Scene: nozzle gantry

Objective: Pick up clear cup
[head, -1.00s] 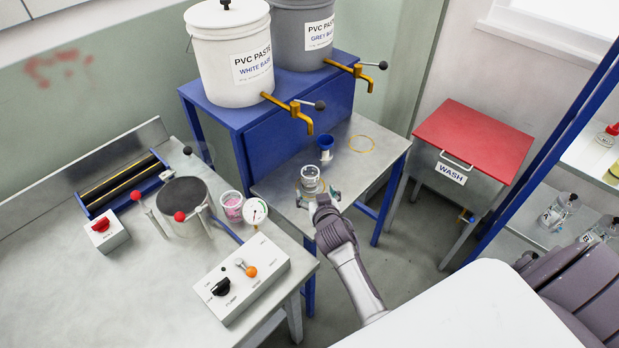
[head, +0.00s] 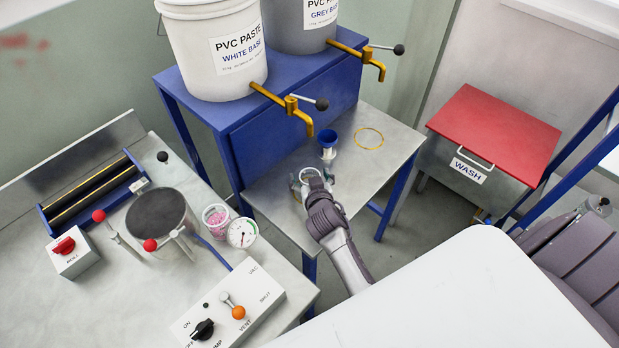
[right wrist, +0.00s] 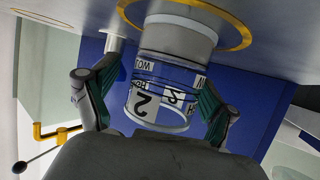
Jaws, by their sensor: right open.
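The clear cup (right wrist: 150,105) has dark printed markings and fills the middle of the right wrist view. In the head view the clear cup (head: 309,174) is on the small steel table, partly hidden by my right gripper (head: 316,188). In the wrist view my right gripper (right wrist: 152,100) is open, with one green-padded finger on each side of the cup. I cannot tell whether either finger touches it. A pale cylinder and a yellow ring (right wrist: 240,35) show behind the cup. My left gripper is not in view.
A blue cup-shaped piece (head: 328,137) stands just behind the clear cup. An empty yellow ring (head: 369,138) lies to its right. Brass taps (head: 300,110) from the paste buckets (head: 215,50) overhang the table. A control box (head: 228,310) is at front left; the red-lidded wash bin (head: 495,132) is right.

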